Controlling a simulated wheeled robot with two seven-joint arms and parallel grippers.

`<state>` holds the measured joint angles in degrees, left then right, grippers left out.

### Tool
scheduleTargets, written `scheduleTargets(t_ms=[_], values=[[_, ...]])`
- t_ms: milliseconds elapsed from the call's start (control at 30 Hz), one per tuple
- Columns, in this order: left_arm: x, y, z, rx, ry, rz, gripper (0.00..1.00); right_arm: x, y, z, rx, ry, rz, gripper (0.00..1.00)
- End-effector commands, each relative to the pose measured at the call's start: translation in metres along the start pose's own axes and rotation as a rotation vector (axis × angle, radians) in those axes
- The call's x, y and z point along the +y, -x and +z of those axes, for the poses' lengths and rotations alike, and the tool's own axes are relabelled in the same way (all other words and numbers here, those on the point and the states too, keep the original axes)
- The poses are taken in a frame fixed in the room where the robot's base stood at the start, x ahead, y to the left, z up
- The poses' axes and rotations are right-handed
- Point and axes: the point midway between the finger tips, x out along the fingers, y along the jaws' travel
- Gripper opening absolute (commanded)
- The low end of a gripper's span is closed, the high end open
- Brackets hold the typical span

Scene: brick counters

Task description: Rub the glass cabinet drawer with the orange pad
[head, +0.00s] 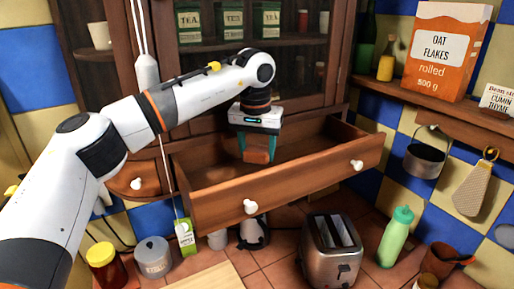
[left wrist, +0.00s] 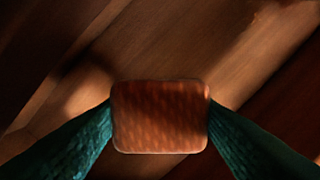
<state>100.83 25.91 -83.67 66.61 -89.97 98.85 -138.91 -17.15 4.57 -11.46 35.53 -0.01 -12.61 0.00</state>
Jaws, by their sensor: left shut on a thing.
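The glass cabinet drawer (head: 300,187) is pulled open below the glass-fronted cabinet, with two white knobs on its wooden front. My left gripper (head: 258,150) points down into the drawer. It is shut on the orange pad (head: 257,156), which shows between the teal fingers. In the left wrist view the orange pad (left wrist: 160,117) sits between both fingers, with the wooden drawer inside (left wrist: 190,40) behind it. I cannot tell whether the pad touches the wood. My right gripper is not in view.
A toaster (head: 332,250), a green bottle (head: 395,236), a grey canister (head: 153,257) and a red-brown jar (head: 104,265) stand on the tiled counter below the drawer. An oat flakes box (head: 443,50) stands on the right shelf.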

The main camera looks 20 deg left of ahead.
Motion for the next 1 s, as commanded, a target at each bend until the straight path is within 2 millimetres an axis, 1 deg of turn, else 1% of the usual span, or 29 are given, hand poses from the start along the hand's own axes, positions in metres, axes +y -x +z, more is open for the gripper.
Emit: scheduleTargets(t_ms=[33, 300, 433, 700, 767, 1000], values=[[0.0, 0.009, 0.001, -0.002, 0.001, -0.001, 0.37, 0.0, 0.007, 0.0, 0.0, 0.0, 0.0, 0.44], [0.0, 0.006, 0.001, -0.002, 0.001, -0.001, 0.37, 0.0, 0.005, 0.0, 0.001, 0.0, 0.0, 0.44], [0.0, 0.009, 0.001, -0.001, 0.0, -0.001, 0.37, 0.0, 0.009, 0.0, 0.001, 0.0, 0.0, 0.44], [0.0, 0.034, 0.004, -0.002, 0.001, -0.002, 0.37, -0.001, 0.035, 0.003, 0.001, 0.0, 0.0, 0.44], [0.0, 0.037, 0.005, -0.002, 0.001, -0.002, 0.37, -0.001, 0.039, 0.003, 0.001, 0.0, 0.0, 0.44], [0.0, 0.036, 0.004, -0.002, 0.001, -0.001, 0.37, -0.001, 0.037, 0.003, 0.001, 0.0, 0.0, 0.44]])
